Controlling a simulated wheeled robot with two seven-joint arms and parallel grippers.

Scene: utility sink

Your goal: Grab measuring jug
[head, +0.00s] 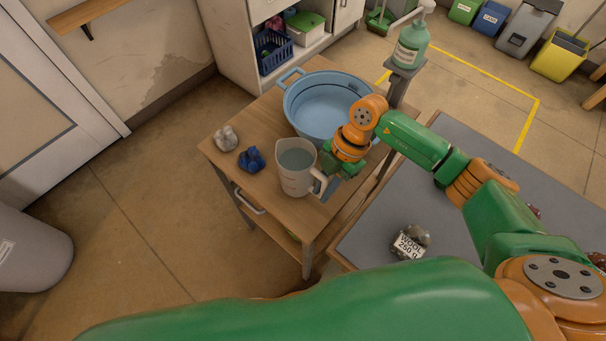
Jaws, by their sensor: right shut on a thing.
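The measuring jug (294,180) is a pale translucent jug with a spout at its left and a handle at its right. It stands upright at the front of a small wooden table, and I cannot tell whether its base touches the wood. My right gripper (328,181) is shut on the jug's handle, reaching in from the right; its fingertips are partly hidden by the wrist and handle. A large green arm part crosses the bottom of the view. My left gripper is not in view.
A blue basin (290,99) stands close behind the jug. A blue crumpled cloth (251,160) and a grey lump (225,138) lie to its left. The wooden table (277,218) has a free front edge. A soap pump bottle (411,46) stands behind.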

